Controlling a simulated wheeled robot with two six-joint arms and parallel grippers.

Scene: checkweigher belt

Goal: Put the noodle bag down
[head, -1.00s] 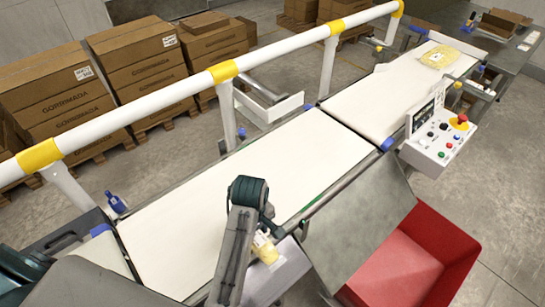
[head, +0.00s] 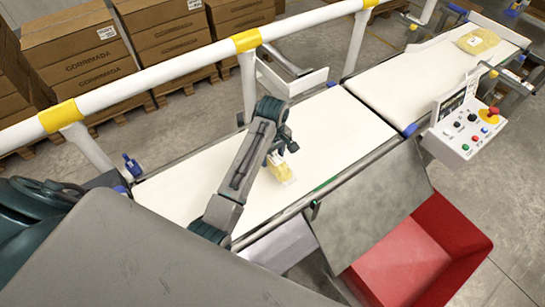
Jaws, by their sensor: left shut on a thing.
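My left gripper (head: 283,152) hangs over the near conveyor belt section and is shut on a yellow noodle bag (head: 281,172). The bag hangs below the fingers, over the white belt (head: 190,195); I cannot tell whether its lower end touches the belt. The arm hides part of the belt. Another yellow bag (head: 478,41) lies on the far belt section (head: 400,80) at the upper right. My right gripper is not in view.
A white rail with yellow bands (head: 200,64) runs along the belt's far side. A control box (head: 465,127), a grey sloping plate (head: 372,212) and a red bin (head: 405,262) stand on the near side. Stacked cartons (head: 75,50) stand behind. The belt around the held bag is clear.

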